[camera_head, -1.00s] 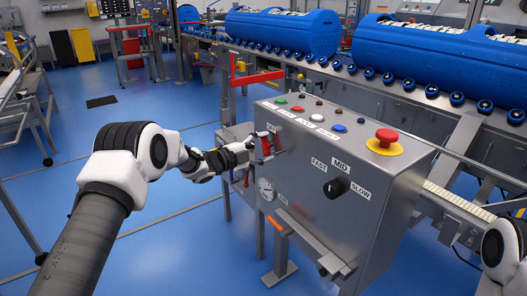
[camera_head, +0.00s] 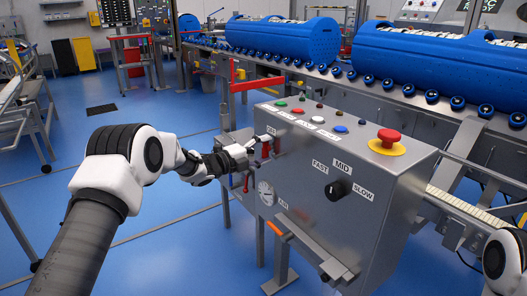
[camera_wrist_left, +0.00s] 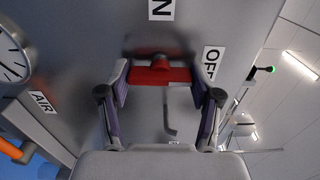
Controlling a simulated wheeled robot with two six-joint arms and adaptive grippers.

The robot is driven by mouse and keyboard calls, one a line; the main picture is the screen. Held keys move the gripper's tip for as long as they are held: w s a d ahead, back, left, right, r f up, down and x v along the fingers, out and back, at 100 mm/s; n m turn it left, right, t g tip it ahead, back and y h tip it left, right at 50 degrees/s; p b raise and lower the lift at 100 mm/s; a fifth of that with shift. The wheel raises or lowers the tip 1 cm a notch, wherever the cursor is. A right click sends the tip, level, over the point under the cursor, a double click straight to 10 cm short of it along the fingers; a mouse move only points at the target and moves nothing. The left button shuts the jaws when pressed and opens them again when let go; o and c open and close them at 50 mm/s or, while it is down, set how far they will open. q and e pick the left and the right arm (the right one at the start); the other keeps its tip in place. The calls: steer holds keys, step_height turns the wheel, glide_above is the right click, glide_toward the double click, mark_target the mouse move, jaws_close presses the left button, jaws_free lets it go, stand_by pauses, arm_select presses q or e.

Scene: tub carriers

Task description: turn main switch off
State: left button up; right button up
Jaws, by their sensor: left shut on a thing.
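The main switch is a red handle (camera_head: 266,149) on the left face of the grey control box (camera_head: 385,215). In the left wrist view the red handle (camera_wrist_left: 160,75) lies crosswise between the fingers of my left gripper (camera_wrist_left: 164,84), which is shut on it. In the head view my left gripper (camera_head: 256,157) reaches the handle from the left and partly hides it. An OFF label (camera_wrist_left: 212,62) is right of the handle in the wrist view, and a label ending in N (camera_wrist_left: 161,9) is above it. My right gripper is out of view.
A red emergency button (camera_head: 388,138), small coloured buttons and a black speed knob (camera_head: 338,190) are on the box. A gauge (camera_head: 265,192) and an orange-tipped lever (camera_head: 276,227) sit below the switch. A conveyor with blue tubs (camera_head: 430,65) runs behind.

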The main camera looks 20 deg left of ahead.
arm_select(q)
steer(key=o, duration=1.1)
steer(key=shift+o, duration=0.2)
steer(key=shift+a, duration=0.1)
steer(key=v, duration=1.1)
steer(key=shift+s+a, duration=0.2)
steer(key=shift+s, duration=0.15)
